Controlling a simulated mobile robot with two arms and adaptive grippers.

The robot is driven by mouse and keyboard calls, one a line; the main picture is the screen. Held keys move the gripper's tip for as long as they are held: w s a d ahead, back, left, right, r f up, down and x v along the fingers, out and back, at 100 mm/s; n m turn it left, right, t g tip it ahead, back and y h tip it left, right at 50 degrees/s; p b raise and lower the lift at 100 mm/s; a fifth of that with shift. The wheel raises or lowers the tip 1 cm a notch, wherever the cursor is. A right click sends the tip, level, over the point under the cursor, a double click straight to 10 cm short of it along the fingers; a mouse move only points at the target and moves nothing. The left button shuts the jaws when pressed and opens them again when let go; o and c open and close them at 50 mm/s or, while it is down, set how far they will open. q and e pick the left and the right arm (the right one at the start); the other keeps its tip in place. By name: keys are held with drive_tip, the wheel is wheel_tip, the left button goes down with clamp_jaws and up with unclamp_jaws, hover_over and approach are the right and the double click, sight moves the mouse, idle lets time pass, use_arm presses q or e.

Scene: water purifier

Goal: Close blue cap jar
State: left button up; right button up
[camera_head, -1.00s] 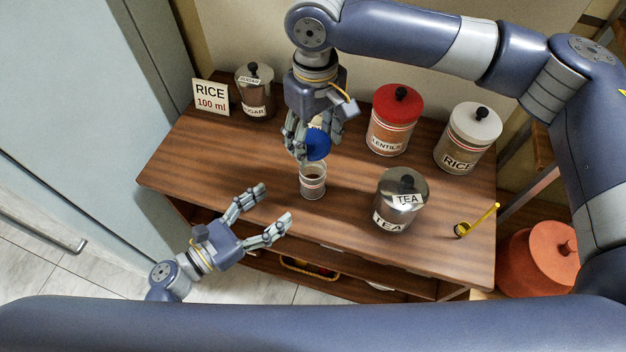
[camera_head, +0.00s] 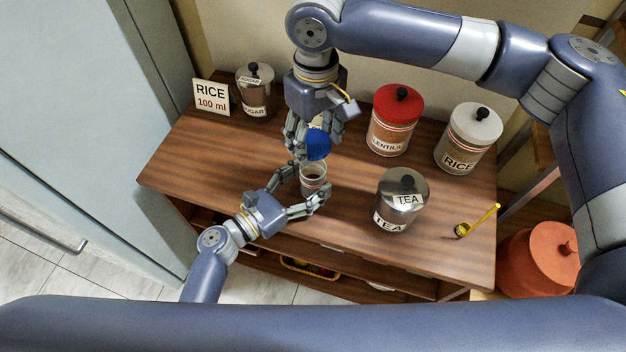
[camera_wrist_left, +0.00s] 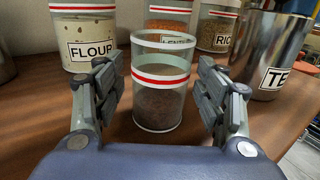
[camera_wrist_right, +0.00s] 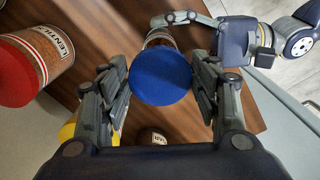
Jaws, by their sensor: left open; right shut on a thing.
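The blue cap (camera_head: 318,145) is held in my right gripper (camera_head: 309,140), above and slightly behind the open jar (camera_head: 312,180) in the head view. In the right wrist view the cap (camera_wrist_right: 161,76) sits between the fingers and covers part of the jar (camera_wrist_right: 158,36). The jar is clear glass with red and white stripes and brown contents; it stands upright on the table. My left gripper (camera_wrist_left: 165,95) is open, with one finger on each side of the jar (camera_wrist_left: 160,90). In the left wrist view small gaps show between fingers and glass.
A steel tea canister (camera_head: 402,200) stands right of the jar. A red-lidded lentils jar (camera_head: 395,120), rice jar (camera_head: 467,138), sugar jar (camera_head: 255,92) and rice sign (camera_head: 211,98) stand behind. A flour jar (camera_wrist_left: 85,40) is behind left. The table's left part is clear.

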use_arm(q)
drive_tip(key=shift+w+d, duration=0.4)
drive_tip(key=shift+d, duration=0.05)
clamp_jaws()
use_arm(e)
hover_over(313, 179)
drive_tip(key=w, duration=0.2)
drive_tip(key=shift+w+d+f, duration=0.1)
drive_tip(key=shift+f, duration=1.15)
drive_tip(key=shift+w+d+f, duration=0.1)
drive_tip(key=shift+f, duration=1.15)
drive_tip(key=shift+f, duration=0.1)
drive_tip(key=shift+f, duration=0.75)
drive_tip(key=shift+f, duration=0.6)
